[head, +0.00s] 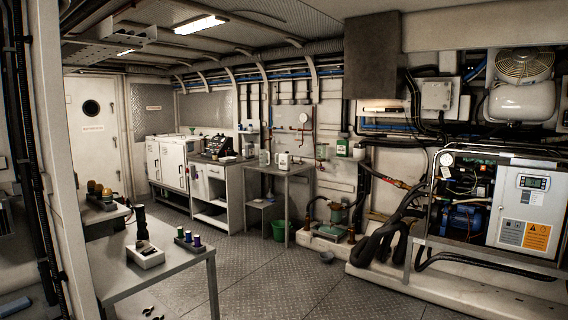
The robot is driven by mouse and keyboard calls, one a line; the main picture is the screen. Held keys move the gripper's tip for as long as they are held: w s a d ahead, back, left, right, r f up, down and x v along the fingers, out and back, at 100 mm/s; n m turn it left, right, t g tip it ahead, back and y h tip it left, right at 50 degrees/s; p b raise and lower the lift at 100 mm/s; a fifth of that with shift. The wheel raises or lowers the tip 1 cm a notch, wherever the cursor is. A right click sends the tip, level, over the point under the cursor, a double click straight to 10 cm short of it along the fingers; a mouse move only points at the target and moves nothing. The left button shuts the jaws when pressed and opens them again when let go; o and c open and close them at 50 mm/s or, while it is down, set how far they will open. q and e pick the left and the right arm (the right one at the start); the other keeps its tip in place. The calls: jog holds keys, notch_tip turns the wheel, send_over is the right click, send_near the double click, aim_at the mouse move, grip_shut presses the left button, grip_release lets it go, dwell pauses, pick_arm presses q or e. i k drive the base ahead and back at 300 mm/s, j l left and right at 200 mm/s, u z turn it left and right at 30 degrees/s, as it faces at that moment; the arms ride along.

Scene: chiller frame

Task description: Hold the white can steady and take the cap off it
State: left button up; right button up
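A small white can-like container (283,161) stands upright on the grey metal table (290,173) at the back middle. It is far off, and its cap cannot be made out clearly. A similar pale container (264,158) stands just left of it on the same table. Neither of my grippers can be made out in the head view, and nothing is seen touching the white container.
A near table (185,268) at lower left bears a white box with a black upright part (146,255) and several spools. A green bucket (279,229) stands by the back table. A machine frame (490,210) fills the right. The middle floor (270,280) is clear.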

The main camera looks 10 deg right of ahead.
aim_at(285, 159)
jog(key=z, duration=0.25)
jog(key=i+j+z, duration=0.15)
jog(key=i, duration=1.55)
jog(key=i+l+z, duration=0.15)
jog(key=i+z, duration=0.2)
jog(key=i, duration=0.6)
jog(key=i+j+z, duration=0.15)
jog(key=i+z, duration=0.15)
jog(key=i, duration=0.65)
jog(key=i+j+u, duration=0.3)
jog(key=i, duration=0.3)
jog(key=i+u, duration=0.3)
jog(key=i, duration=0.25)
jog(key=i+l+u, duration=0.15)
jog(key=i+u, duration=0.15)
jog(key=i, duration=0.3)
jog(key=i+l+u, duration=0.3)
jog(key=i, duration=0.3)
jog(key=i+j+u, duration=0.2)
jog(key=i, duration=1.35)
jog(key=i+l+z, duration=0.15)
jog(key=i+z, duration=0.2)
jog(key=i, duration=0.2)
jog(key=i+z, duration=0.35)
jog(key=i, duration=0.2)
